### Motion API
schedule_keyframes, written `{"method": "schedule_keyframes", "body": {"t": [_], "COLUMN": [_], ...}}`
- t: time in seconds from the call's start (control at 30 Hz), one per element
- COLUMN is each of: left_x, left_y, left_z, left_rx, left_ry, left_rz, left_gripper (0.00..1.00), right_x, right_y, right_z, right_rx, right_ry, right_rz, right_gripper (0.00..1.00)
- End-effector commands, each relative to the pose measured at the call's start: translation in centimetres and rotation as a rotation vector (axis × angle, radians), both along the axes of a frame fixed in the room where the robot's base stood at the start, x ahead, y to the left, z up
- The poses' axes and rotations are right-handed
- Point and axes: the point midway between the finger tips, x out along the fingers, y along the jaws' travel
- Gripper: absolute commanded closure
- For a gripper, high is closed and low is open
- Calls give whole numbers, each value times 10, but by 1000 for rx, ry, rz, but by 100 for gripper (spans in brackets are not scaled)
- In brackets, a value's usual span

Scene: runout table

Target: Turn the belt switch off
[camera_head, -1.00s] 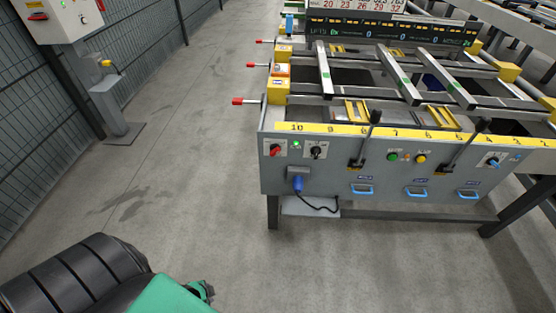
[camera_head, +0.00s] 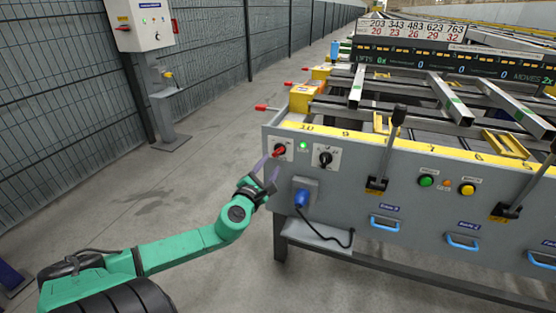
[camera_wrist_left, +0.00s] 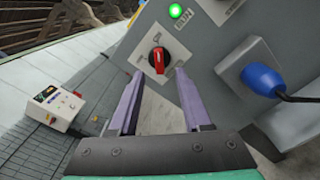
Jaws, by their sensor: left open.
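A red rotary switch (camera_head: 279,151) sits on a white plate at the left end of the grey table front. A lit green lamp (camera_head: 304,145) is beside it. A black rotary switch (camera_head: 326,158) is to its right; I cannot read the labels well enough to say which is the belt switch. My left gripper (camera_head: 271,165) is open, just in front of the red switch. In the left wrist view the red knob (camera_wrist_left: 158,60) shows between and beyond the two purple fingertips, pointing roughly down; contact cannot be told. My right gripper is not in view.
A blue plug (camera_head: 301,197) with a black cable sticks out below the switches. Levers (camera_head: 390,140), green and yellow buttons and blue handles are farther right. A control box (camera_head: 143,23) stands on a post by the mesh fence. The floor between is clear.

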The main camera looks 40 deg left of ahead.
Motion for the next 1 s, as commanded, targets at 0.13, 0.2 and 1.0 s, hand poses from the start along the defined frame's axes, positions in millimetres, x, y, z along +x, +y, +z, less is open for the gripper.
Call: {"method": "schedule_keyframes", "body": {"t": [0.13,0.2,1.0], "left_x": [28,39,65], "left_y": [11,15,23], "left_z": [-1,0,0], "left_rx": [1,1,-2], "left_ry": [-5,-6,1], "left_rz": [4,4,1], "left_gripper": [51,51,100], "right_x": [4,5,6], "right_y": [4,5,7], "right_z": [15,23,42], "right_rx": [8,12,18], "right_ry": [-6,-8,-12], "right_rz": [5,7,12], "right_gripper": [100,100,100]}}
